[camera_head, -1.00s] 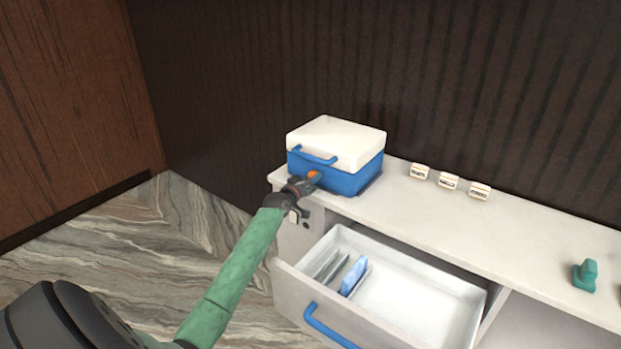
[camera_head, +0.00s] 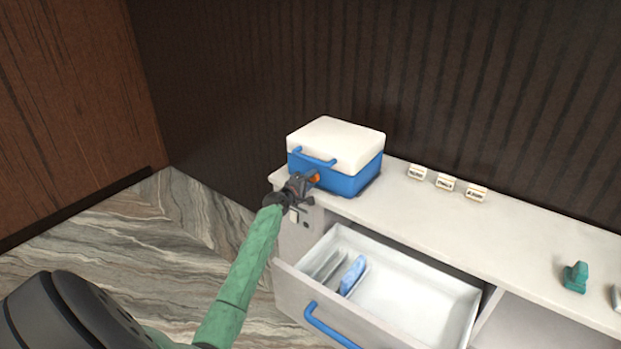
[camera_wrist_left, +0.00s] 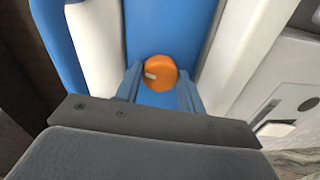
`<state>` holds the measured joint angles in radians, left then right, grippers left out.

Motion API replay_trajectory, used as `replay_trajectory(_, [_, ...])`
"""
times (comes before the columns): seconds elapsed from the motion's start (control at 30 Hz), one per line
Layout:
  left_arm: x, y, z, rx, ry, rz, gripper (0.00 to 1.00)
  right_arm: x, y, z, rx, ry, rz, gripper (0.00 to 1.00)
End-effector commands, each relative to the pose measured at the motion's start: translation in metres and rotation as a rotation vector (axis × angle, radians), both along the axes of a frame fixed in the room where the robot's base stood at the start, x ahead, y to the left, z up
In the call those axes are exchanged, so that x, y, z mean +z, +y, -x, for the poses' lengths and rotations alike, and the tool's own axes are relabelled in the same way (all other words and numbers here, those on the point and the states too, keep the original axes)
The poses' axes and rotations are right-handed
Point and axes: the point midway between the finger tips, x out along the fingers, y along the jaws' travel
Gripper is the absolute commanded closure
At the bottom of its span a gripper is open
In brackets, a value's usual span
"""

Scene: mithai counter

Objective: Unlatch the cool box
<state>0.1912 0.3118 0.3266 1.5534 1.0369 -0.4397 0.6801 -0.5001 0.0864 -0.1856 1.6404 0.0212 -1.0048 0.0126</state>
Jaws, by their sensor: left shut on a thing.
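The cool box (camera_head: 352,184) stands on the left end of the counter, with a blue body, a white lid (camera_head: 336,141) and a blue handle (camera_head: 314,159). The lid is down. An orange round latch knob (camera_wrist_left: 160,72) with a pale mark is on its blue front; only a bit of orange (camera_head: 315,177) shows in the head view. My left gripper (camera_head: 308,181) is at the front of the box, its fingers on either side of the knob and shut on it. In the left wrist view the fingers (camera_wrist_left: 160,88) flank the knob. My right gripper is not in view.
An open drawer (camera_head: 425,305) with a blue handle juts out below the counter and holds blue and grey flat packs. Three small white labelled blocks (camera_head: 446,182) stand along the counter. A teal object (camera_head: 575,277) is at the right. The counter (camera_head: 520,228) between is clear.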

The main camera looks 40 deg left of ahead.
Motion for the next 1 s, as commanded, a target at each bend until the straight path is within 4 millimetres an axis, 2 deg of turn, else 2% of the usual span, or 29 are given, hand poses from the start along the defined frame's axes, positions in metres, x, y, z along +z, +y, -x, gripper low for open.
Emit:
replay_trajectory(0.2, [0.002, 0.001, 0.000, 0.001, 0.000, 0.162, 0.84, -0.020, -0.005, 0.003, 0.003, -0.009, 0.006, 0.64])
replay_trajectory(0.43, [0.001, 0.001, 0.000, 0.000, 0.000, 0.273, 0.84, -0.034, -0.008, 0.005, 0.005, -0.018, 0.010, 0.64])
replay_trajectory(1.0, [-0.001, 0.001, 0.000, 0.001, 0.001, 0.334, 0.84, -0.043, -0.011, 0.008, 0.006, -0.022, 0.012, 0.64])
